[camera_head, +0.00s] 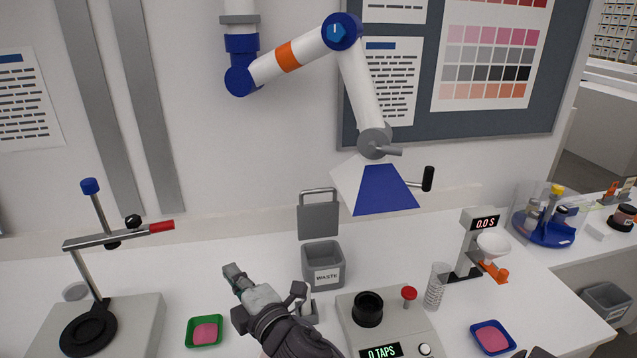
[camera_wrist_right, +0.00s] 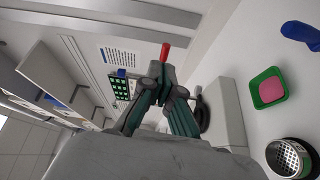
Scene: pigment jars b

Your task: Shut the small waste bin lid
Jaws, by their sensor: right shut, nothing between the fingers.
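The small grey waste bin (camera_head: 323,267) with a "WASTE" label stands on the white bench near the wall in the head view. Its lid (camera_head: 318,220) stands upright at the back of the bin, open, with a metal loop handle on top. My right gripper (camera_head: 235,275) is left of the bin, apart from it and from the lid. Its fingers are shut and empty; they also show in the right wrist view (camera_wrist_right: 160,75), where I do not see the bin or lid. My left gripper is not in view.
A press stand with a red-tipped lever (camera_head: 160,227) is at the left. A green tray (camera_head: 204,331) lies in front. A tapping device (camera_head: 385,325) stands right of the bin, with a glass cylinder (camera_head: 436,287) beyond. A hood (camera_head: 375,188) hangs above right of the lid.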

